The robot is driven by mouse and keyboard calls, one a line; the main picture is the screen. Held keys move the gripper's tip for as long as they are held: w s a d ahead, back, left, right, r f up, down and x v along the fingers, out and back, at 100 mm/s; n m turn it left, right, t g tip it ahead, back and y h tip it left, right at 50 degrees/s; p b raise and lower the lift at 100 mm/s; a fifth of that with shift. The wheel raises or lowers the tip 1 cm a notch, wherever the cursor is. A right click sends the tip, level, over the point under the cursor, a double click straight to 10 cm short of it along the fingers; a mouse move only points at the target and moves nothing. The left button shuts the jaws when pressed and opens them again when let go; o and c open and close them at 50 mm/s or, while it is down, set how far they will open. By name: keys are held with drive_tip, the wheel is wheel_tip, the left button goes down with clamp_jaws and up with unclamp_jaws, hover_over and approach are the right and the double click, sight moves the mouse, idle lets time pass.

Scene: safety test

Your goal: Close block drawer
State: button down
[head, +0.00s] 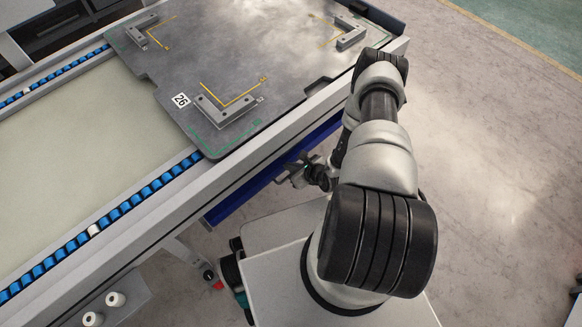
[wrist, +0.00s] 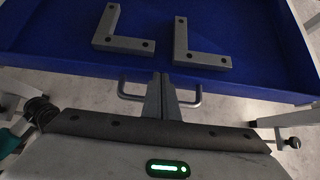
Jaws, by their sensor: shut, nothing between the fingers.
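The block drawer (wrist: 70,58) is blue and stands pulled out, its front edge across the wrist view. Two grey L-shaped blocks lie in it, a left block (wrist: 122,42) and a right block (wrist: 197,59). A grey bar handle (wrist: 197,98) is on its front; the middle of the bar is hidden behind my fingers. My gripper (wrist: 160,82) is shut and empty, with its fingertips at the drawer front in the middle of the handle. I cannot tell whether they touch it. In the head view, a blue strip of the drawer (head: 232,203) shows under the table edge, beside my gripper (head: 297,172).
Above the drawer is a conveyor table with a dark metal plate (head: 225,60) bearing grey corner brackets. Blue rollers (head: 140,195) line its edge. White knobs (head: 115,299) stick out at the lower left. Open floor (head: 490,150) lies to the right of my arm.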

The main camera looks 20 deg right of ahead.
drive_tip(key=shift+w+a+r, duration=0.1)
drive_tip(key=shift+w, duration=0.25)
wheel_tip(320, 180, up, 10)
drive_tip(key=p, duration=0.3)
drive_tip(key=shift+s, duration=0.35)
